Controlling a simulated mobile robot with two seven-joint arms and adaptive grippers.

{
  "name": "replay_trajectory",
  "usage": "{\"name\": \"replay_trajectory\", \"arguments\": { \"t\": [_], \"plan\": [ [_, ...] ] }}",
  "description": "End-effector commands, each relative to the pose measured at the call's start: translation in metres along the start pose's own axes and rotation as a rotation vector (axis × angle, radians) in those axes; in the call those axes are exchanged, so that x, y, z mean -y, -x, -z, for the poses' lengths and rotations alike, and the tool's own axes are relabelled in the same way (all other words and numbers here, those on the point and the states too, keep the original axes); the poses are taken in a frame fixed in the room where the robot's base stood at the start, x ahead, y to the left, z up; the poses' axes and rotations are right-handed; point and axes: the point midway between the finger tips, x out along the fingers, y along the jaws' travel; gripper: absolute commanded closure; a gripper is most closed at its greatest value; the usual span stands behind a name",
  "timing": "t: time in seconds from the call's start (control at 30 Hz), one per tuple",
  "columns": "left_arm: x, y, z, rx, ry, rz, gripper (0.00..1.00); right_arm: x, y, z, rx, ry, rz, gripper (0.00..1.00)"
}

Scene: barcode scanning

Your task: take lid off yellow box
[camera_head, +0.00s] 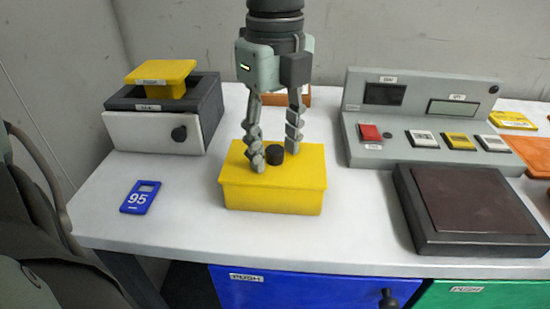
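The yellow box (273,199) stands on the white table, with its yellow lid (238,170) on top. A short black knob (274,155) sticks up from the middle of the lid. My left gripper (273,160) points straight down over the box, its two fingers spread on either side of the knob. A gap shows between the fingers and the knob, so it holds nothing. The fingertips are close to the lid's top; I cannot tell whether they touch it. My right gripper is out of view.
A blue tag marked 95 (140,197) lies in front. A button console (420,120) and a dark flat pad (466,203) are at the right.

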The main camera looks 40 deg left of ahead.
Motion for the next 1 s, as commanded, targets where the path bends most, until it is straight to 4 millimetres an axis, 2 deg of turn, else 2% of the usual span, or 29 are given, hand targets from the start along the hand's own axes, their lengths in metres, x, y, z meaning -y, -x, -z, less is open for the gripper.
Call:
{"name": "replay_trajectory", "arguments": {
  "t": [0.07, 0.33, 0.77, 0.87, 1.0],
  "plan": [
    [0.0, 0.0, 0.0, 0.0, 0.0, 0.0, 0.66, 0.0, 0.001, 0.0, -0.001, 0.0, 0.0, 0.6],
    [0.0, 0.0, 0.0, 0.001, 0.0, 0.0, 1.0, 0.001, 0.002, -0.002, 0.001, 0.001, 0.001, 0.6],
    [0.001, 0.007, -0.001, 0.003, 0.001, 0.002, 1.0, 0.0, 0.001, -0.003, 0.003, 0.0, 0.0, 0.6],
    [0.001, 0.017, -0.001, 0.004, 0.002, 0.003, 1.0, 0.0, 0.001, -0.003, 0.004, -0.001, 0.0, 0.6],
    [0.002, 0.044, -0.001, 0.004, 0.003, 0.007, 1.0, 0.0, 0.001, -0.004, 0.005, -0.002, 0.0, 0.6]
  ]
}}
